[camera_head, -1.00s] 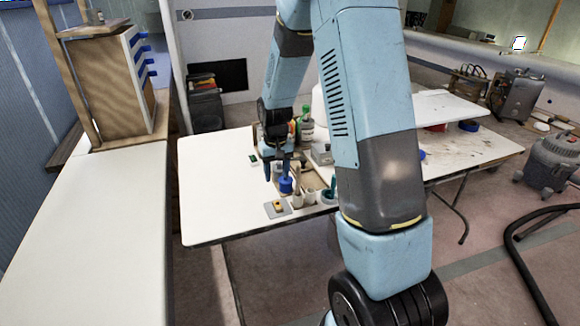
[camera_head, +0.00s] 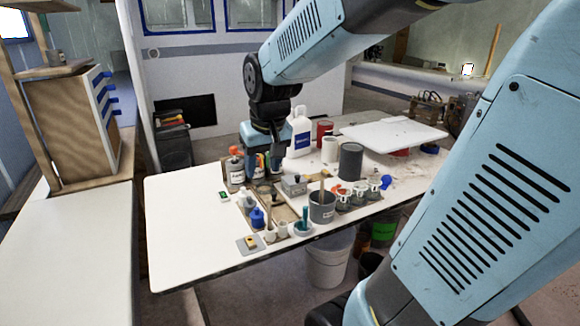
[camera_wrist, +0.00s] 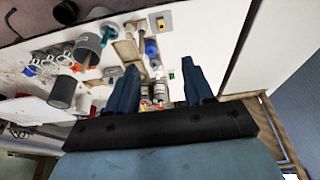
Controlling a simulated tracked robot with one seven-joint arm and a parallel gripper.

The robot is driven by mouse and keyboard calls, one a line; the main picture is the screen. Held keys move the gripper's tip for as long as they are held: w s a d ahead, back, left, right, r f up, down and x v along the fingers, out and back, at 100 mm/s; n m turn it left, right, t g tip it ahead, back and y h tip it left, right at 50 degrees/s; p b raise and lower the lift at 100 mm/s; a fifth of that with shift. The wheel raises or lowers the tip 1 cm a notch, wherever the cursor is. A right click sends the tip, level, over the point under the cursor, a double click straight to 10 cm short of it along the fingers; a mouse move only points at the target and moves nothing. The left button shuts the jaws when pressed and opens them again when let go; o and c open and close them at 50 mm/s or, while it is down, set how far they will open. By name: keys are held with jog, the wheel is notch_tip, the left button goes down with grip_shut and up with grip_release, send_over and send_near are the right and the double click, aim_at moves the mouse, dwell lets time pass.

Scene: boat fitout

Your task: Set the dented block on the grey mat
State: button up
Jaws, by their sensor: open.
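My gripper (camera_head: 263,168) is open above the back of the white table, near small bottles and cans. In the wrist view, its two blue fingers (camera_wrist: 160,88) are wide apart with nothing gripped between them. A flat grey square (camera_head: 249,244), which may be the grey mat, lies at the table's front left edge with a small yellow piece (camera_head: 251,242) on it. The square also shows in the wrist view (camera_wrist: 153,23). A grey block-like item (camera_head: 294,185) with a dark knob stands mid-table. I cannot make out a dent on any block.
A wooden tray (camera_head: 284,214), a blue bottle (camera_head: 257,218), a grey pot (camera_head: 322,207) and several jars (camera_head: 343,200) crowd the table's middle. A dark cylinder (camera_head: 350,161) and a white jug (camera_head: 300,133) stand behind. The table's left part (camera_head: 185,220) is clear.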

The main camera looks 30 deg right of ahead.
jog(key=s+r+t, duration=0.2)
jog(key=s+r, duration=0.2)
jog(key=s, duration=0.7)
jog(key=shift+s+d+r, duration=0.2)
jog(key=shift+s+d, duration=0.15)
dwell(0.6)
